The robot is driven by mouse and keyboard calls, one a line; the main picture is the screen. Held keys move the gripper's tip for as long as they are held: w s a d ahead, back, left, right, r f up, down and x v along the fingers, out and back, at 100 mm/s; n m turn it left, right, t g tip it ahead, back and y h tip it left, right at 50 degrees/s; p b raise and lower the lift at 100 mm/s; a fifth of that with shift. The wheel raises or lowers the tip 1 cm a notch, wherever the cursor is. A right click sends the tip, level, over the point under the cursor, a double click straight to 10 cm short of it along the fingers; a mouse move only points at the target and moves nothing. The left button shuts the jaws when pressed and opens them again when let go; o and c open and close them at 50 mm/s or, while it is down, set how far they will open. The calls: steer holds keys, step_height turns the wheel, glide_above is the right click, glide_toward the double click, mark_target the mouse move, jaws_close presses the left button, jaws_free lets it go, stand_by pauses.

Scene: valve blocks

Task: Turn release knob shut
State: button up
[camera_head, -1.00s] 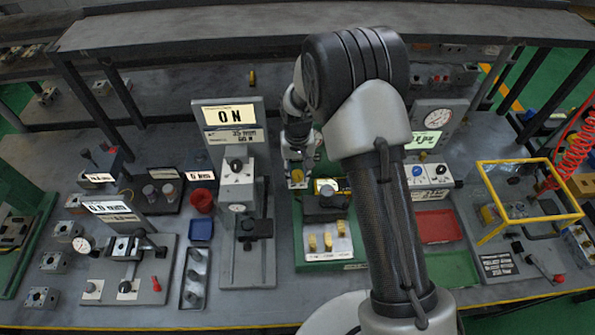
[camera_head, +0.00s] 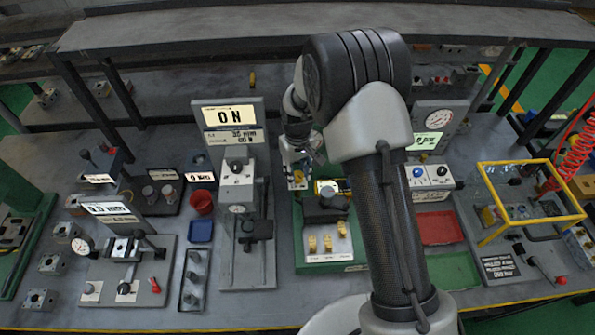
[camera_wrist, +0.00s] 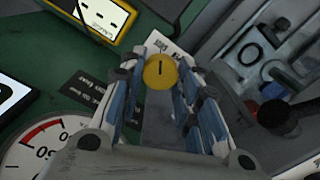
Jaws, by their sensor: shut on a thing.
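The release knob (camera_wrist: 160,71) is a round yellow cap with a dark line across it, nearly upright in the wrist view. My gripper (camera_wrist: 162,85) is shut on it, with a blue-grey finger on each side. In the head view the yellow knob (camera_head: 298,177) shows just below my gripper (camera_head: 297,170), at the back left of a green-based station (camera_head: 300,266). The knob's lower part and the exact finger contact are hidden.
A gauge (camera_wrist: 38,145) and a yellow-framed display (camera_wrist: 98,16) are close to my gripper. A grey test stand with an "ON" screen (camera_head: 229,115) stands close on the left. A yellow frame (camera_head: 545,161) is far right.

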mark_target(297, 175)
steer(key=o, duration=1.1)
steer(key=shift+c, duration=0.2)
step_height(297, 175, up, 12)
stand_by(0.3)
